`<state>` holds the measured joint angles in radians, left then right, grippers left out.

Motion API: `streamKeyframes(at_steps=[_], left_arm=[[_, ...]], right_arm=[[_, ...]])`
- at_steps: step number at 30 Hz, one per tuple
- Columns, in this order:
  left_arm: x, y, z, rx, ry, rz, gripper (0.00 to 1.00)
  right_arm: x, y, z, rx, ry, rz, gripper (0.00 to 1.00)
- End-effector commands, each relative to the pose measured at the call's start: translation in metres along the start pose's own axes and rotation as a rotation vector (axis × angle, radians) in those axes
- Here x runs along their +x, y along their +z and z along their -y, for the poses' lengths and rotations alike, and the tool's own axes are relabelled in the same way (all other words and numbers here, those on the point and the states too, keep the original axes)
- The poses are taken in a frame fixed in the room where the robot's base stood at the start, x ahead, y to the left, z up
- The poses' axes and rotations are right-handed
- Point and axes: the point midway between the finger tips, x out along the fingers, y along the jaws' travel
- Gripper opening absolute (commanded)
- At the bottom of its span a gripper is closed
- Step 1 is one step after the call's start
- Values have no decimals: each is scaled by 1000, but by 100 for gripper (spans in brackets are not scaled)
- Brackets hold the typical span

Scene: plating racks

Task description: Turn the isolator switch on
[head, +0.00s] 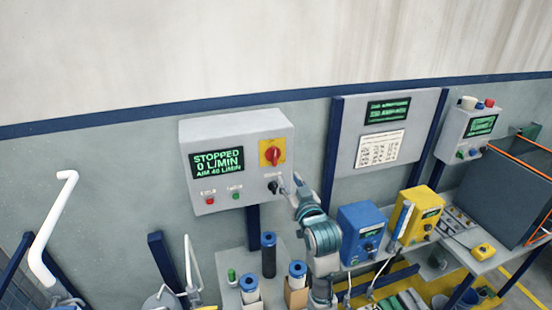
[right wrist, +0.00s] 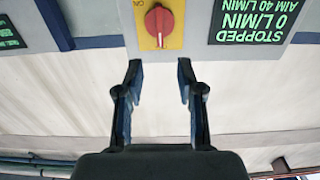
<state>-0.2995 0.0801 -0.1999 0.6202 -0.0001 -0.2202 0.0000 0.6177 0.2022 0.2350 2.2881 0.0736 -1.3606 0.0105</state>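The isolator switch is a red rotary knob (head: 272,154) on a yellow plate (head: 264,160), at the right of a light grey control box. Its handle looks roughly upright. The box display (head: 219,162) reads STOPPED, 0 L/MIN, AIM 40 L/MIN. My right gripper (head: 297,184) is at the box's lower right edge, below and right of the knob. In the right wrist view, which is upside down, its fingers (right wrist: 158,72) are open and empty; the red knob (right wrist: 159,22) lies beyond the tips, apart from them. My left gripper is not in view.
A small black knob (head: 273,186) sits below the yellow plate, close to my right gripper. Red and green buttons (head: 210,200) are at the box's lower left. Blue (head: 362,232) and yellow (head: 418,213) units stand on the bench at right. Blue-topped cylinders (head: 298,272) stand below.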

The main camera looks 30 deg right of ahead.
Motion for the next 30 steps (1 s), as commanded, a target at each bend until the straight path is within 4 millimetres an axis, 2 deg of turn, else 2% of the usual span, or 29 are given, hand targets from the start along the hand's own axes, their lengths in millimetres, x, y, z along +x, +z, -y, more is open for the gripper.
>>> streamKeyframes(at_steps=[1, 9, 15, 21, 29, 30], left_arm=[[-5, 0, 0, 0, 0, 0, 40], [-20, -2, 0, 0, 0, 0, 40], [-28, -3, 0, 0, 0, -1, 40], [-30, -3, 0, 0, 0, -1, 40], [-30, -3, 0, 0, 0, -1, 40], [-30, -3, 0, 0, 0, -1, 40]], right_arm=[[13, -2, 0, 1, 0, 4, 38], [76, -3, 0, 0, 0, 2, 38], [111, -2, 0, -1, 0, 1, 38], [126, -1, 0, -1, 0, -1, 38], [127, 0, 0, -1, 0, -1, 38], [127, 0, 0, -1, 0, -1, 32]])
